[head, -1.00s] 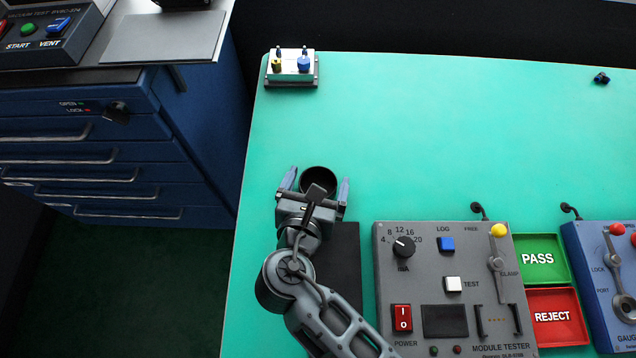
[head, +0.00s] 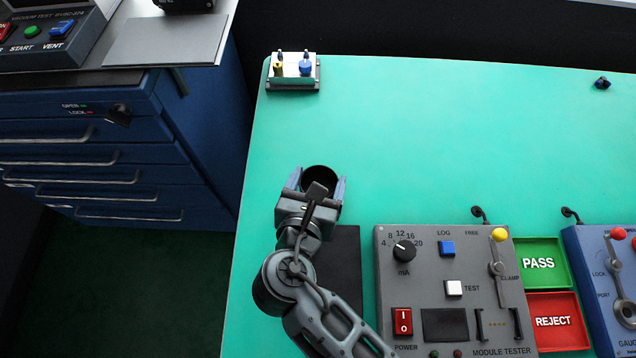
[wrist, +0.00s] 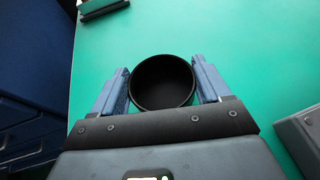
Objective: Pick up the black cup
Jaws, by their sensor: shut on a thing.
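The black cup (head: 320,178) stands upright near the left edge of the green table, its round mouth facing up. It also shows in the wrist view (wrist: 162,84), between the two blue fingers. My gripper (head: 319,183) is shut on the cup, one finger on each side of it. In the wrist view my gripper (wrist: 163,88) touches the cup at its left and right sides. The lower part of the cup is hidden, and I cannot tell whether its base touches the table.
The green table (head: 430,130) is clear beyond and right of the cup. A black mat (head: 340,270) and the grey module tester (head: 470,270) lie nearer me. A small stand with yellow and blue pieces (head: 292,82) is at the far left corner. Blue drawers (head: 90,160) stand left.

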